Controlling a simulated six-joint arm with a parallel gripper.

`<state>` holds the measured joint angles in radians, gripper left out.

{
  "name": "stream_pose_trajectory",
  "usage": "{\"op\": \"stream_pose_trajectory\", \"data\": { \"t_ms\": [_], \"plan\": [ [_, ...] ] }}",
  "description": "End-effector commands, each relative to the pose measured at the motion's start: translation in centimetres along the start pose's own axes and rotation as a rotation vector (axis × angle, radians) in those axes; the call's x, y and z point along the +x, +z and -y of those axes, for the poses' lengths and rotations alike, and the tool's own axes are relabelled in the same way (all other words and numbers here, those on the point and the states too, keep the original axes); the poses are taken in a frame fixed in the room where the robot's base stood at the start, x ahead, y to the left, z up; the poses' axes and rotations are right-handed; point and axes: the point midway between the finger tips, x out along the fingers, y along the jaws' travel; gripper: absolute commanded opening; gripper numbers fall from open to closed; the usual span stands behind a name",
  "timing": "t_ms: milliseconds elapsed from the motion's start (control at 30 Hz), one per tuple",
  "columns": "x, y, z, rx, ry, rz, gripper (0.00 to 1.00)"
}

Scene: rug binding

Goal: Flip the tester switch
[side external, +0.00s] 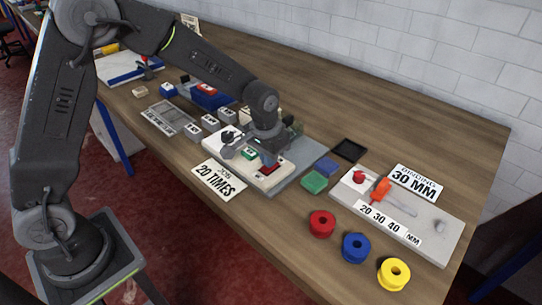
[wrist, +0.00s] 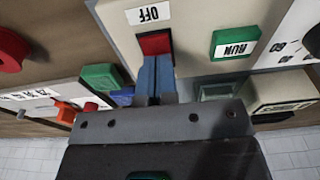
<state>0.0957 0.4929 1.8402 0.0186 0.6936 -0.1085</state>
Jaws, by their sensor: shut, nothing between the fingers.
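The tester (side external: 228,163) is a cream box in the middle of the table. It fills the upper part of the wrist view (wrist: 192,48). Its red switch (wrist: 156,43) sits in a dark slot below an OFF label (wrist: 149,14). A green RUN button (wrist: 235,42) is to the right of the switch. My gripper (wrist: 156,62) is shut and empty, its blue fingers together at the switch's lower edge. Whether they touch it I cannot tell. In the side view the switch (side external: 270,171) shows just under my gripper, partly hidden by it.
Green (side external: 314,182) and blue (side external: 327,167) blocks lie right of the tester. Farther right are a white board with an orange slider (side external: 380,191) and red (side external: 322,223), blue (side external: 356,248) and yellow (side external: 394,273) spools. Grey weights (side external: 193,131) stand to the left. A 20 TIMES card (side external: 218,180) lies in front.

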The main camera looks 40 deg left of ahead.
Motion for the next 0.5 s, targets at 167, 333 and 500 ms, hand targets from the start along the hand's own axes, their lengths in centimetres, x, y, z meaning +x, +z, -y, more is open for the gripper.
{"op": "stream_pose_trajectory", "data": {
  "t_ms": [167,333,500],
  "plan": [
    [-0.2,-0.1,0.0,-0.001,0.001,-0.004,0.00],
    [-1.8,-0.2,0.0,0.000,0.001,-0.007,0.00],
    [-5.4,-0.1,0.0,0.000,0.001,-0.009,0.00]
  ]
}}
